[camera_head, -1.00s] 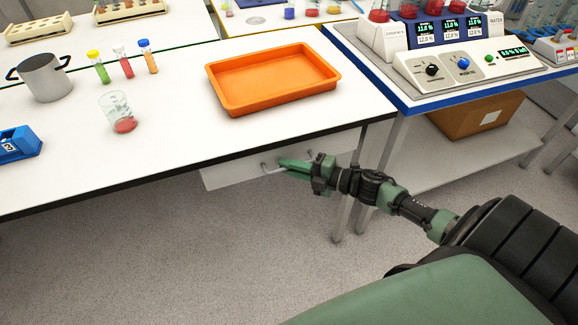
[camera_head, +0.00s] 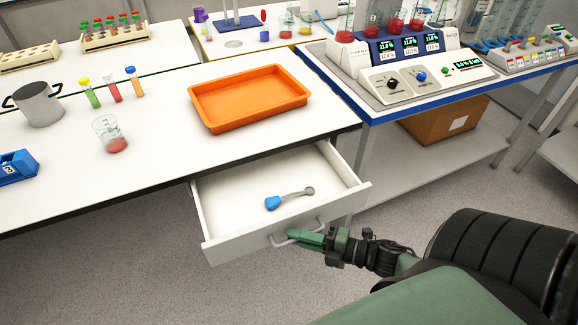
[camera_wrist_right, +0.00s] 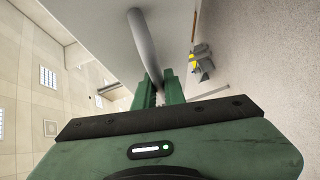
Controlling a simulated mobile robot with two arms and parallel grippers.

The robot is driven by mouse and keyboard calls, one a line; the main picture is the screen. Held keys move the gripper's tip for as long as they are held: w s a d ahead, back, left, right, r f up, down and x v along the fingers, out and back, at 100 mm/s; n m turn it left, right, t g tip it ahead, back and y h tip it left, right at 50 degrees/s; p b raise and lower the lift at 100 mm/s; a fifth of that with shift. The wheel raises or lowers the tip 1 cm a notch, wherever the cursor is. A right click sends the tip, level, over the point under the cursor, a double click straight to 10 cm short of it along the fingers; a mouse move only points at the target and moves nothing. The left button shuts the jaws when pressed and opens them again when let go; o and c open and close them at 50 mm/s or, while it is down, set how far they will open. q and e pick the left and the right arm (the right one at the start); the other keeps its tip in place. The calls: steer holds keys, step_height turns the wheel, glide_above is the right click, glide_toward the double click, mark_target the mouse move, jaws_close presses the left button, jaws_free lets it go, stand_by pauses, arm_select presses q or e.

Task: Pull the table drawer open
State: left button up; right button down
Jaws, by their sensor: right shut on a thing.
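The white table drawer (camera_head: 234,247) stands pulled out from under the white table (camera_head: 165,160). Inside it lies a small tool with a blue end and a grey shaft (camera_head: 287,198). My right gripper (camera_head: 302,239) is shut on the drawer's metal handle (camera_head: 280,243) at the front panel. In the right wrist view the handle (camera_wrist_right: 143,45) runs between the two green fingers (camera_wrist_right: 159,88). My left gripper does not show in either view.
On the tabletop are an orange tray (camera_head: 250,97), a beaker with red liquid (camera_head: 112,137), a pot (camera_head: 38,104) and several capped tubes. A blue-edged bench (camera_head: 390,112) with instruments stands at right. Floor before the drawer is clear.

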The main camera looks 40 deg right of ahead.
steer(key=s+a+p, duration=0.1)
steer(key=s, duration=0.5)
steer(key=shift+s+a, duration=0.25)
steer(key=shift+a, duration=0.05)
steer(key=c, duration=1.8)
jaws_free()
steer(key=b+v, duration=0.1)
steer(key=v, duration=0.6)
steer(key=shift+s+d, duration=0.25)
steer(key=shift+s, duration=0.05)
